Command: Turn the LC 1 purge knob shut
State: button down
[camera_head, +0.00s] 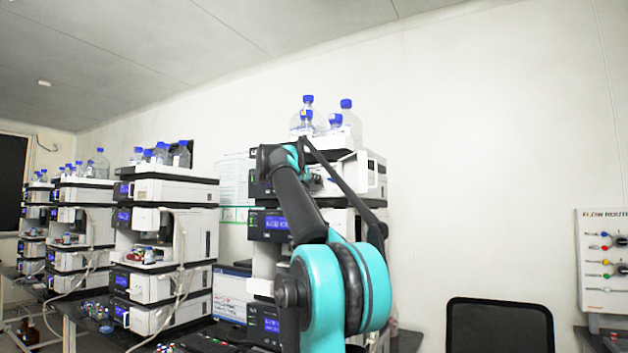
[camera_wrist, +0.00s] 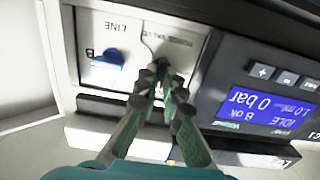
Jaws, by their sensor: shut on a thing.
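In the wrist view, which is upside down, my gripper (camera_wrist: 160,84) is at the white front panel (camera_wrist: 115,90) of the pump module. Its two dark fingertips are close together below the purge valve label (camera_wrist: 165,38). They are shut on the purge knob, which the fingers almost wholly hide, so I cannot tell its angle. A blue knob (camera_wrist: 107,61) marked LINE and B sits on the same panel, to the left and apart from the fingers. In the head view my arm stands before the nearest stack (camera_head: 375,175) and hides the gripper's contact.
A blue display (camera_wrist: 262,108) beside the fingers reads IDLE and 0 bar. Blue-capped bottles (camera_head: 346,120) stand on top of the stack. More stacks (camera_head: 165,235) stand to the left. A black chair (camera_head: 500,325) and a flow route board (camera_head: 603,260) are on the right.

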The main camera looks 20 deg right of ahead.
dwell(0.5)
jog(key=c, duration=1.7)
grip_release()
jog(key=v, duration=1.2)
